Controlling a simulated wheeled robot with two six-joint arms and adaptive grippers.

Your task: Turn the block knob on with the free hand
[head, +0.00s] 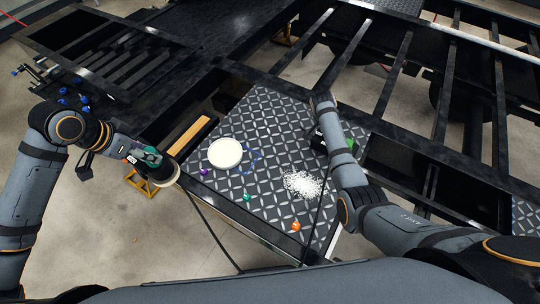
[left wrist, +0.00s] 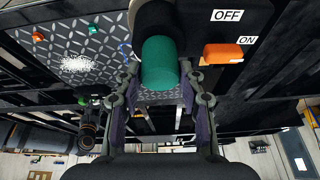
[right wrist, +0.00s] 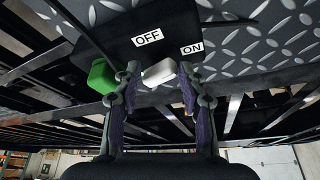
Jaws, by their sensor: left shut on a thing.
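In the left wrist view a green cylinder (left wrist: 159,63) stands between the fingers of my left gripper (left wrist: 159,82), which is shut on it. Beside it is a black block (left wrist: 270,20) with OFF and ON labels and an orange piece (left wrist: 223,53) next to ON. In the right wrist view my right gripper (right wrist: 159,80) has its fingers on either side of a white piece (right wrist: 158,73), below another black block (right wrist: 130,45) labelled OFF and ON. A green piece (right wrist: 102,76) is left of the fingers. Whether the fingers touch the white piece is unclear.
A patterned metal plate (head: 262,110) lies between my arms, bearing a round cream container (head: 225,153), a white granular pile (head: 302,184) and small purple, teal and orange things. Black trailer beams (head: 400,60) with open gaps surround it.

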